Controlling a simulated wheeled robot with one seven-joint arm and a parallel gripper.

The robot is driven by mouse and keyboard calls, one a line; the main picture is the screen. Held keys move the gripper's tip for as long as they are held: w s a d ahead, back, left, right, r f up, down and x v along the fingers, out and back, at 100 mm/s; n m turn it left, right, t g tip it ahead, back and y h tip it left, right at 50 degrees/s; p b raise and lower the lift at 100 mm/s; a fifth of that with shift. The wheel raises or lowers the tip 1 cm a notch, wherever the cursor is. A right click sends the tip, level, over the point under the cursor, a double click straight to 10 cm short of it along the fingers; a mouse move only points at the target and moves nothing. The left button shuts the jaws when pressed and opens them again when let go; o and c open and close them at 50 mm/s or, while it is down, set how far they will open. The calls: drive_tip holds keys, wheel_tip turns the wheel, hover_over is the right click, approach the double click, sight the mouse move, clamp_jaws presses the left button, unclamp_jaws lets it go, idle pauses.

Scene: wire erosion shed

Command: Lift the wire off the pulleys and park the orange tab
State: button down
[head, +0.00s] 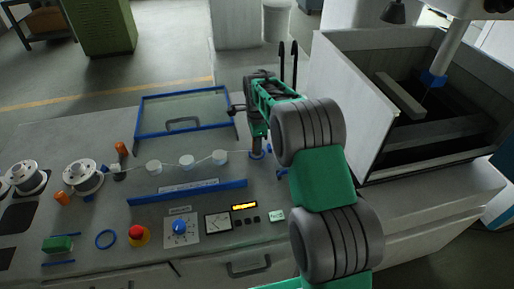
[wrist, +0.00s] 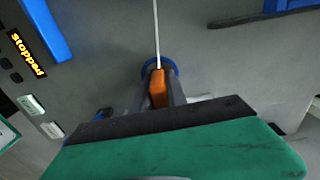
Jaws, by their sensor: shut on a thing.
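My gripper (wrist: 159,98) is shut on the orange tab (wrist: 158,88), which stands between its fingers in the wrist view. A blue ring (wrist: 174,66) shows just beyond the tab; I cannot tell if they touch. The wire (wrist: 156,30) runs straight from the tab to the top of the wrist view. In the head view my gripper (head: 257,151) points down at the bench, right of three white pulleys (head: 186,162). The thin wire (head: 204,160) passes along the pulleys towards my gripper; whether it rests in their grooves is too small to tell. The tab is hidden there.
Spools (head: 83,177) and an orange-topped post (head: 121,148) are at the left. A blue-framed clear cover (head: 184,112) lies behind the pulleys, a blue bar (head: 188,192) in front. The display (wrist: 26,53) reads "stopped". A high-walled tank (head: 350,105) stands at the right.

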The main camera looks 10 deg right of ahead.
wheel_tip(320, 180, up, 3)
drive_tip(key=shift+f+b, duration=0.15)
drive_tip(key=shift+b, duration=0.25)
drive_tip(key=s+a+r+b, duration=0.2)
drive_tip(key=s+r+b, duration=0.2)
drive_tip(key=s+r, duration=0.8)
drive_tip(key=w+a+f+p, duration=0.1)
drive_tip(key=w+a+p, duration=0.9)
drive_tip(key=a, duration=0.3)
drive_tip(key=shift+w+a+f, duration=0.35)
drive_tip(key=shift+f, duration=0.05)
drive_tip(key=shift+w+d+f, duration=0.1)
drive_tip(key=shift+w+f, duration=0.2)
drive_tip(key=shift+w, duration=0.4)
